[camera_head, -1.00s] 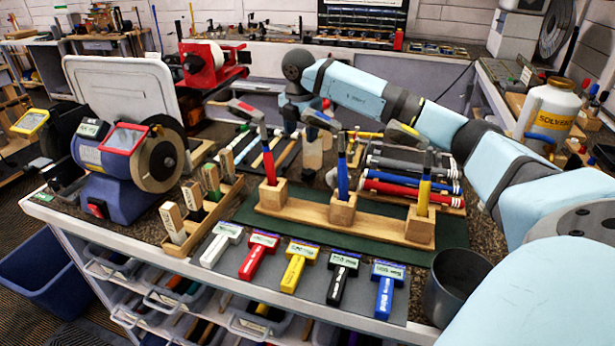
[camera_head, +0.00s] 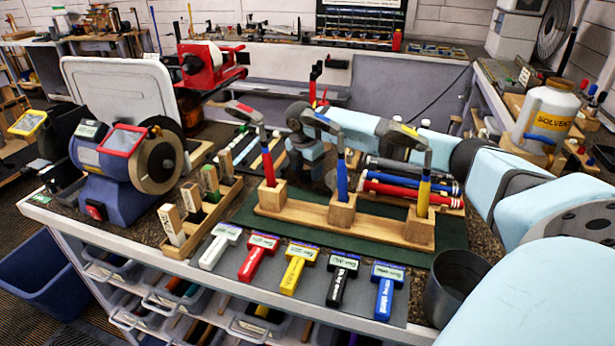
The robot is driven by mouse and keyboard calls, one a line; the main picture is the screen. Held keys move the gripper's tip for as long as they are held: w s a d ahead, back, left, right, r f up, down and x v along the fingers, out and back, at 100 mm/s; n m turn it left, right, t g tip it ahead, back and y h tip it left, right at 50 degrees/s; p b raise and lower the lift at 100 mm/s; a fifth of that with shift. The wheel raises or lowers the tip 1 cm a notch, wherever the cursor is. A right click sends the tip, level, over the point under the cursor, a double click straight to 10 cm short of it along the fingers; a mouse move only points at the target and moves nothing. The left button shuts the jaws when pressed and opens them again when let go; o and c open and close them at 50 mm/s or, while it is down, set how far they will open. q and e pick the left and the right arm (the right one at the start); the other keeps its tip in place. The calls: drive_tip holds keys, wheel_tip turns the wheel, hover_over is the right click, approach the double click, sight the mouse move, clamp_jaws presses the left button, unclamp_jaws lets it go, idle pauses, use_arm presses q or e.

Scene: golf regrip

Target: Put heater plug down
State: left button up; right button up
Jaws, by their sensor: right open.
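I cannot make out a heater plug in this view. My right arm reaches in from the right, behind the row of upright tools. My right gripper (camera_head: 314,168) is low over the back of the bench, partly hidden by the blue-handled tool (camera_head: 341,170). It is open, and I see nothing clearly between its fingers. A slim black and red upright item (camera_head: 316,80) stands behind my wrist; I cannot tell what it is. My left gripper is not in view.
The red-handled tool (camera_head: 268,163) and yellow-handled tool (camera_head: 424,190) stand with the blue one in a wooden rack (camera_head: 300,211). A blue grinder (camera_head: 118,160) is at left. A grey cup (camera_head: 455,285) and solvent jug (camera_head: 546,115) are at right.

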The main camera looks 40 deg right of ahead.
drive_tip(key=shift+d+f, duration=0.1)
drive_tip(key=shift+f, duration=0.65)
drive_tip(key=c, duration=1.1)
drive_tip(key=shift+r, duration=0.1)
